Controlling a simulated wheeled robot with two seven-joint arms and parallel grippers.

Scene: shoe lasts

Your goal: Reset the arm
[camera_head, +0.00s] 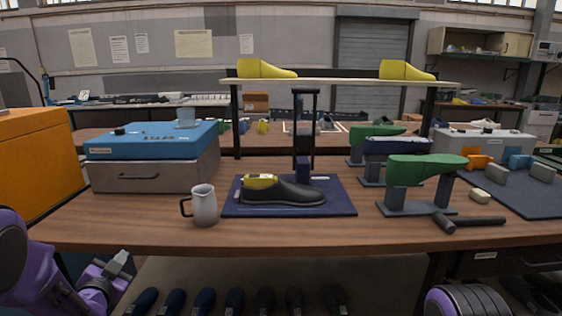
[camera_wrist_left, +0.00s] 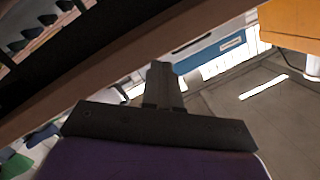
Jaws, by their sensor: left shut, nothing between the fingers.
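My left gripper (camera_head: 121,257) is at the lower left of the head view, in front of and below the table's front edge. Its fingers are together and hold nothing. The left wrist view shows the shut fingers (camera_wrist_left: 162,85) close to the table's underside or edge. Part of my right arm (camera_head: 466,301) shows at the bottom right of the head view, but its gripper is not visible.
A black shoe (camera_head: 283,193) with a yellow last in it sits on a blue mat (camera_head: 335,207). Green lasts on stands (camera_head: 425,170) and a hammer (camera_head: 470,222) are at right. Several dark shoes are below.

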